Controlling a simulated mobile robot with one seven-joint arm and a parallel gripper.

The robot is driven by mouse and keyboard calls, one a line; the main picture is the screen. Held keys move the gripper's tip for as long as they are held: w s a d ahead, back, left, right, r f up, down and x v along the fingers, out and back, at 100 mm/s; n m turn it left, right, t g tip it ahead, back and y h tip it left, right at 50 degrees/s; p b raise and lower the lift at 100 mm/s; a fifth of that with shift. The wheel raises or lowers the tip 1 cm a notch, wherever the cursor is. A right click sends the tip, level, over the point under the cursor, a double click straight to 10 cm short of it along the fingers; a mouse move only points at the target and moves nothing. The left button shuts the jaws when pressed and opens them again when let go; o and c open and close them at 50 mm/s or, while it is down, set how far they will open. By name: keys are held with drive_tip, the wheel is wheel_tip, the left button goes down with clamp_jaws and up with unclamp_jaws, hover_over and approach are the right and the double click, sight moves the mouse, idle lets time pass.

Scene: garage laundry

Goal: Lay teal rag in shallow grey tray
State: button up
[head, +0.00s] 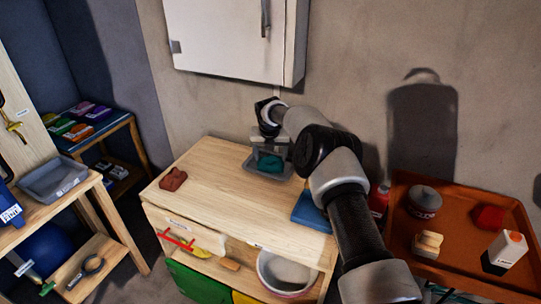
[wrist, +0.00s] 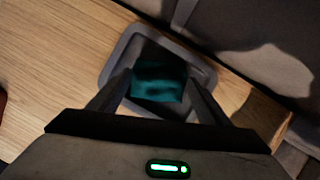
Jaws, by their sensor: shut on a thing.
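The teal rag (head: 270,164) is between the fingers of my gripper (head: 269,153), which is shut on it. In the wrist view the rag (wrist: 158,82) spans the gap between the two fingers (wrist: 158,92). A grey tray (head: 268,178) sits on the wooden counter near the wall, directly under the gripper. In the wrist view the tray's rim (wrist: 206,72) surrounds the rag. I cannot tell whether the rag touches the tray floor.
A second grey tray (head: 53,180) lies on the left bench. A reddish-brown lump (head: 173,180) and a blue item (head: 312,211) lie on the counter (head: 225,200). A brown tray (head: 460,258) with several items stands right. A white cabinet (head: 235,40) hangs above.

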sight(270, 169)
drive_tip(key=o, duration=1)
drive_tip(key=shift+f, duration=0.15)
drive_tip(key=shift+r, duration=0.55)
drive_tip(key=v, duration=0.6)
drive_tip(key=shift+s+r+p, duration=0.3)
